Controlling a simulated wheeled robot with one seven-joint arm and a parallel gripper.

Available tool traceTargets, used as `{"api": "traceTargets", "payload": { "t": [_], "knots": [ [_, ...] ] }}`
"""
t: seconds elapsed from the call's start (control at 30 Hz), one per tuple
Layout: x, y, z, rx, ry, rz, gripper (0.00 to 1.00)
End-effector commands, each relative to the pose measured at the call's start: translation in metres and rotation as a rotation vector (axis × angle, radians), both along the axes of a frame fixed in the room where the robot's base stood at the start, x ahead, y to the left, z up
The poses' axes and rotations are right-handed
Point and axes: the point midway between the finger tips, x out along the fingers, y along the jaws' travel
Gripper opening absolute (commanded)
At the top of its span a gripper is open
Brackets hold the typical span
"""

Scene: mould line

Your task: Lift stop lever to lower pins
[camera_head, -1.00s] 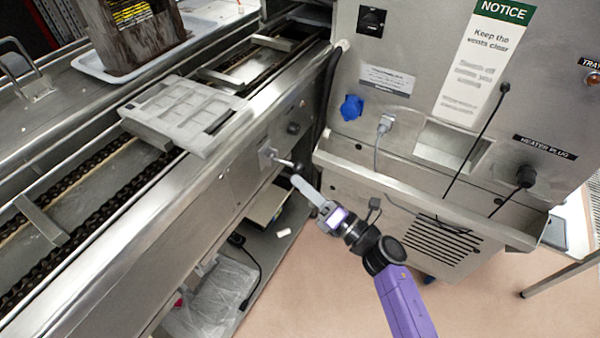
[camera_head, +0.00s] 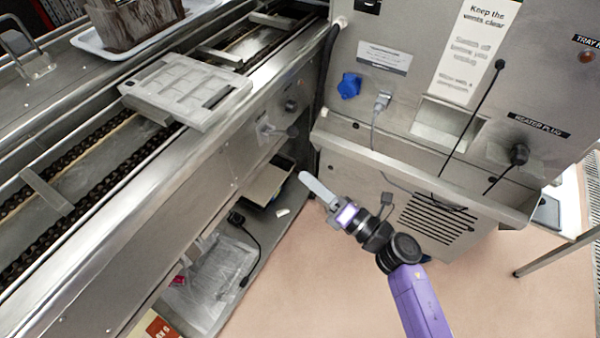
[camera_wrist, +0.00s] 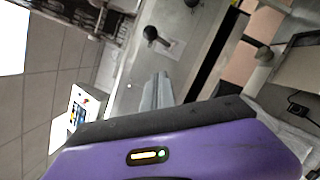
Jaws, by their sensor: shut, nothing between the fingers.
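The stop lever (camera_head: 280,131) is a short rod with a dark knob on a small plate on the conveyor's steel side panel. In the head view it sticks out to the right, nearly level. It also shows in the wrist view (camera_wrist: 156,39), ahead of the fingers. My gripper (camera_head: 305,176) is shut and empty. Its pale fingers are below and slightly right of the lever, apart from it. The fingers show in the wrist view too (camera_wrist: 162,78). I cannot make out the pins.
A grey mould tray (camera_head: 190,92) lies across the conveyor rails (camera_head: 95,150). A steel machine cabinet (camera_head: 420,130) with a projecting ledge stands at the right. A shelf with a clear bag (camera_head: 215,270) is under the conveyor. The floor around my arm is clear.

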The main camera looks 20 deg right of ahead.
Motion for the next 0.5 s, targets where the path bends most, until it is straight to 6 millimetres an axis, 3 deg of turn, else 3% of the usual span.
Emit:
{"api": "traceTargets", "payload": {
  "t": [0.2, 0.5],
  "knots": [
    [-0.034, -0.015, 0.006, 0.000, 0.002, -0.001, 0.00],
    [-0.047, -0.021, 0.010, 0.001, 0.001, 0.001, 0.00]
  ]
}}
